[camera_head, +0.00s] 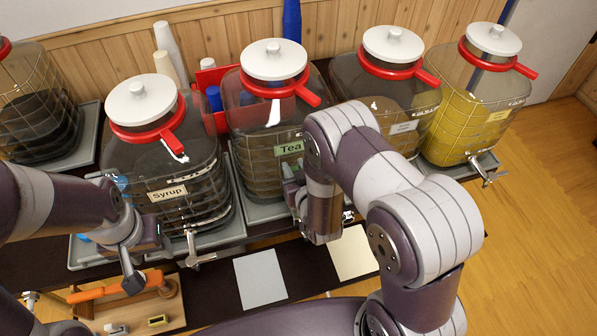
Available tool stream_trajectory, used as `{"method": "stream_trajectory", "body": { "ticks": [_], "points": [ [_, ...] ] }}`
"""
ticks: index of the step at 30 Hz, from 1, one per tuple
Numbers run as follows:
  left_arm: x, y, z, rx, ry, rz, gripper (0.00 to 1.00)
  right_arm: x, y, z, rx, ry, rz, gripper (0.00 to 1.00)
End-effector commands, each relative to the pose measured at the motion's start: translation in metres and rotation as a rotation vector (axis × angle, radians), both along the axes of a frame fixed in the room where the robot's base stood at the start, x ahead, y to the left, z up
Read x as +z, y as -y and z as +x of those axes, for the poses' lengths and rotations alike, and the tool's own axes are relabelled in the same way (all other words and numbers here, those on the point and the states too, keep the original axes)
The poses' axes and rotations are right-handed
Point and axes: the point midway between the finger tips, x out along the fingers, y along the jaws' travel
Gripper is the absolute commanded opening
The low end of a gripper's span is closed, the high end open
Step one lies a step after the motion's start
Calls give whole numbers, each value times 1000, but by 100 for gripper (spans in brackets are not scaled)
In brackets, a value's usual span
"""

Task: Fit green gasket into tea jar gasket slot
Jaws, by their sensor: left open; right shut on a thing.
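The tea jar (262,118) is a clear, wire-banded jar with a white lid, a red clamp ring and a green "Tea" label (290,148). It stands on a grey tray at the middle back. My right gripper (293,188) points down close against the lower right front of this jar, below the label. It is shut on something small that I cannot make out. The jar's tap area and gasket slot are hidden behind my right wrist. I cannot pick out the green gasket. My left gripper (134,272) is open, in front of the syrup jar, above the wooden board.
The syrup jar (167,195) with a metal tap (194,252) stands left of the tea jar. Two more jars stand right, the far one yellow (470,100). A wooden board (150,308) holds an orange-handled tool (115,285). White (260,278) and cream (352,252) sheets lie in front.

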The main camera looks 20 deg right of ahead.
Motion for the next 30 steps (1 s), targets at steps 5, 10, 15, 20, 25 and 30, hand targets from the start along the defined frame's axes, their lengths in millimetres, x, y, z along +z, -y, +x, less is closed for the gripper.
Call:
{"method": "stream_trajectory", "body": {
  "ticks": [5,10,15,20,25,30],
  "points": [
    [0,0,0,0,-1,0,53,-7,3,0,-16,-2,-1,0],
    [0,0,0,0,-1,0,53,-6,3,0,-16,-1,-1,0],
    [-3,0,0,0,0,0,53,-9,3,-1,-16,-1,-1,0],
    [-14,0,0,0,0,0,53,-21,3,-1,-16,-1,-1,0],
    [-33,0,-1,0,0,0,53,-41,3,-1,-16,-1,-1,0],
    [-49,0,-1,0,-1,0,53,-61,3,-1,-16,-1,-1,0]
  ]
}}
